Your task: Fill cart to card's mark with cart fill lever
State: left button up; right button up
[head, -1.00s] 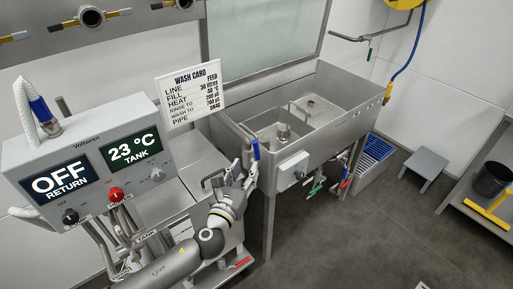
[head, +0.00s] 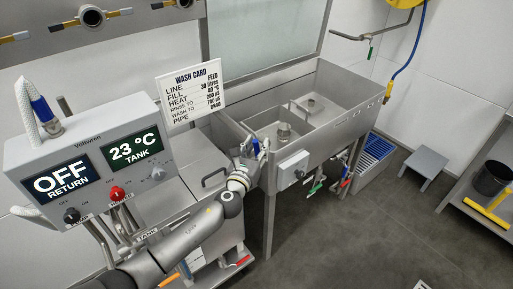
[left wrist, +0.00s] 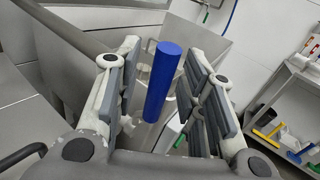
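A blue lever handle (left wrist: 163,80) stands upright at the left corner of the steel sink. In the left wrist view it is between the two fingers of my left gripper (left wrist: 165,95), with gaps on both sides. My left gripper (head: 253,152) is open at the sink's near left corner in the head view and hides most of the lever there. The white wash card (head: 190,93) reads LINE FEED, FILL 30 litres, HEAT 40 °C. The cart's grey control box (head: 85,150) shows OFF RETURN and 23 °C TANK. My right gripper is not in view.
The two-basin steel sink (head: 345,128) stands at the back, with a small grey box (head: 292,170) on its front, close right of my left gripper. A blue crate (head: 375,155), a grey stool (head: 425,162) and a bench with a black bucket (head: 492,178) are to the right. Floor between is clear.

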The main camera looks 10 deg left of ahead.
pick_arm(q)
grip_shut()
dwell(0.4)
